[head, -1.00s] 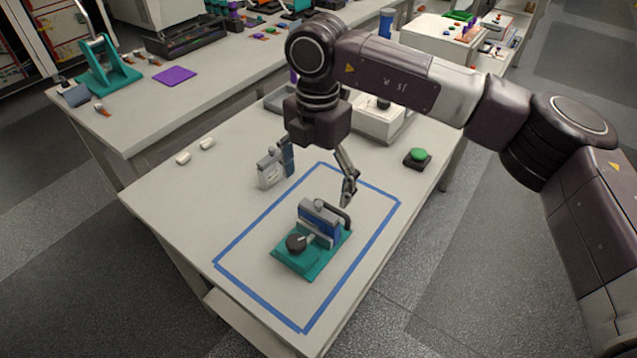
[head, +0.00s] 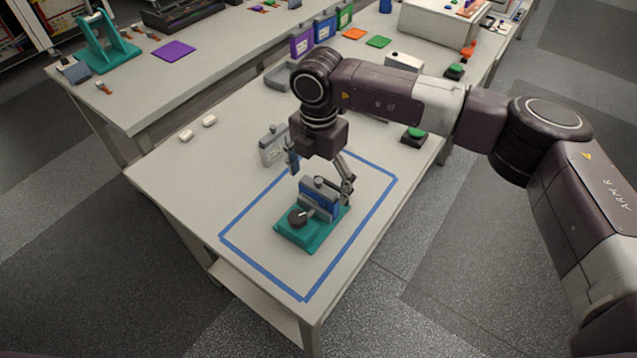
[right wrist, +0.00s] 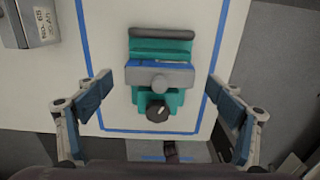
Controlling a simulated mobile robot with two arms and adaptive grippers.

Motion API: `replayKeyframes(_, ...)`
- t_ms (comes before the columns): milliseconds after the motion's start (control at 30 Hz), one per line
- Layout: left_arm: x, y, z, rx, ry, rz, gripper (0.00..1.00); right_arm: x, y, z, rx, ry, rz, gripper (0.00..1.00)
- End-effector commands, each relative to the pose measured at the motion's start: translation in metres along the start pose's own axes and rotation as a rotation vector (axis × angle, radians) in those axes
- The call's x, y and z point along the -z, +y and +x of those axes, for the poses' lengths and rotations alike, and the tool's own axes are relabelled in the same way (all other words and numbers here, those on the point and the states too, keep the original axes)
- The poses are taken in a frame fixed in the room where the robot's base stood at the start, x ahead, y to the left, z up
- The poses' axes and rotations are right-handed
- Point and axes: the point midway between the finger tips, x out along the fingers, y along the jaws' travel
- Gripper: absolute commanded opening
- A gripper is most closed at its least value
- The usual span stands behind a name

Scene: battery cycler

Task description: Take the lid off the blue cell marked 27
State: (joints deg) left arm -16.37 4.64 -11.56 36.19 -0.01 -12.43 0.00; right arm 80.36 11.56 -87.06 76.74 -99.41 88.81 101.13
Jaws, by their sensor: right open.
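The blue cell (head: 323,203) stands upright in a teal clamp fixture (head: 297,233) with a black knob (head: 298,217). I cannot read the number on the cell. My right gripper (head: 321,178) is open and empty, pointing down above the cell. In the right wrist view its fingers (right wrist: 160,86) are spread wide on either side of the lid, with no contact seen. My left gripper is not in view.
Blue tape (head: 262,270) frames the fixture on the table. A green button (head: 414,133) is at the right edge.

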Motion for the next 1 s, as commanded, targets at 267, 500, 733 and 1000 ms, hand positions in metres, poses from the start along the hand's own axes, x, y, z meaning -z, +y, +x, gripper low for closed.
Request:
replayKeyframes(267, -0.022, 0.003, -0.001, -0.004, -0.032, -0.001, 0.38, 0.0, 0.0, 0.0, -0.001, 0.0, 0.0, 0.6)
replayKeyframes(500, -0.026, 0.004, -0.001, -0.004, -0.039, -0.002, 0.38, 0.0, 0.0, -0.001, -0.001, 0.0, 0.0, 0.52)
replayKeyframes(733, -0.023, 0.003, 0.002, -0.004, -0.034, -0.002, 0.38, -0.001, 0.001, -0.005, -0.003, -0.001, 0.0, 0.52)
replayKeyframes(1000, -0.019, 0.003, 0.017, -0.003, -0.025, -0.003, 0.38, -0.001, 0.002, -0.043, -0.006, -0.003, 0.0, 0.52)
